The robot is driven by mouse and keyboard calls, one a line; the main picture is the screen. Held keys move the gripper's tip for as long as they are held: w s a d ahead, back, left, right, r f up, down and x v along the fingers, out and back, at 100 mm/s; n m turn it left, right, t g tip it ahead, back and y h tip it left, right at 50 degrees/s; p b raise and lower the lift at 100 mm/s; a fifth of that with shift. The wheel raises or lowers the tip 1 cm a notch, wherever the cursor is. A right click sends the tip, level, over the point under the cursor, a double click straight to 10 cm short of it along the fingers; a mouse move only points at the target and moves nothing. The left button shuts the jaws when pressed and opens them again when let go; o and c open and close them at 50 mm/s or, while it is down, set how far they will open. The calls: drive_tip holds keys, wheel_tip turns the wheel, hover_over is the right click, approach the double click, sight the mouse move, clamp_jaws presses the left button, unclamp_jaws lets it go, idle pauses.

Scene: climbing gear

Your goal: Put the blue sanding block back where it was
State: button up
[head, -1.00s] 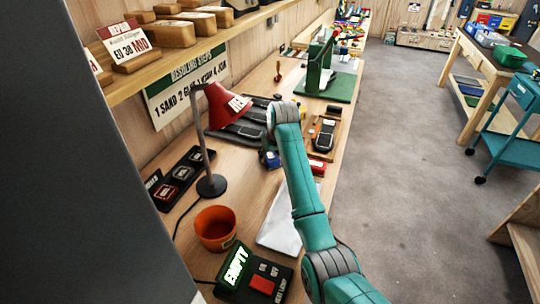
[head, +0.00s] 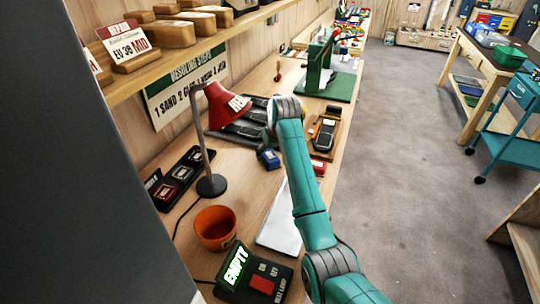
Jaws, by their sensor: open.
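The blue sanding block (head: 268,158) sits on the wooden workbench, right of the red lamp and just left of my arm. Its top and front show clearly. My gripper (head: 268,137) is mostly hidden behind my wrist. A small dark part of it shows just above and behind the block, apart from it as far as I can see. It is open and holds nothing that I can see.
A red block (head: 318,167) lies right of my arm. A dark slotted tray (head: 240,130) is behind the red lamp (head: 228,107). A climbing shoe (head: 325,133) lies on a board. An orange pot (head: 214,228) and a switch box (head: 255,275) reading EMPTY stand in front.

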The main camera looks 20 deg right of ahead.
drive_tip(key=v, duration=1)
drive_tip(key=shift+d, duration=0.15)
